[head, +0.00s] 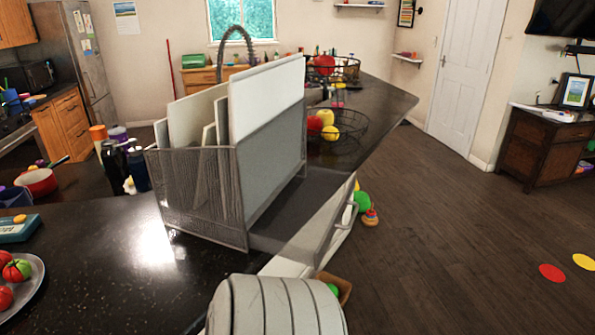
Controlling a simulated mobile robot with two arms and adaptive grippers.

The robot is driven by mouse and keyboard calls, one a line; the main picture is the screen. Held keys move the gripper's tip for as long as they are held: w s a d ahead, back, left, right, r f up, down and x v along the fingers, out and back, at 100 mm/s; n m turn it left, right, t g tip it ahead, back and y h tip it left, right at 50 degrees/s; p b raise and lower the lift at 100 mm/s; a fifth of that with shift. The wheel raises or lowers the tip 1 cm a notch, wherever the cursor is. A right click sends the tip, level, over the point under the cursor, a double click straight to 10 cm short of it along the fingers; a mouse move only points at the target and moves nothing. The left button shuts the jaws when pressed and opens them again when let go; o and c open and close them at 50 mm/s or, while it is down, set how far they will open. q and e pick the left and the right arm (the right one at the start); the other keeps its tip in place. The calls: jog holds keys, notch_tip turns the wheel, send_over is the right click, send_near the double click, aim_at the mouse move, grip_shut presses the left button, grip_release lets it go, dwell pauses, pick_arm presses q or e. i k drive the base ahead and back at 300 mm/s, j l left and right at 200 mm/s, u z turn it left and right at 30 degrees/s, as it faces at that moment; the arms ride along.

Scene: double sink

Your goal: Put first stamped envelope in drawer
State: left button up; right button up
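A grey mesh desk organizer (198,190) stands on the dark speckled counter. Several pale, flat envelope-like sheets (190,118) stand upright in it. A larger white sheet (265,95) rises highest, along its right side. I see no stamp on any of them, so I cannot tell which is the first stamped envelope. A mesh drawer (305,232) sticks out of the organizer's lower right side, open. Its handle (349,213) is at the right end.
A plate (32,288) with tomatoes lies at the lower left of the counter. Dark bottles (113,165) stand left of the organizer, and a wire fruit basket (345,139) stands behind it. A pale ribbed rounded object (277,306) fills the bottom middle. The floor at right is mostly clear.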

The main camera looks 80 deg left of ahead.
aim_at(318, 195)
jog(key=i+u, duration=0.2)
jog(key=i, duration=0.5)
jog(key=i+l+u, duration=0.15)
jog(key=i, duration=0.5)
jog(key=i+u, duration=0.2)
jog(key=u, duration=0.2)
jog(key=i+u, duration=0.2)
jog(key=u, duration=0.15)
jog(key=i+l+u, duration=0.15)
jog(key=u, duration=3.25)
jog(key=l, duration=0.1)
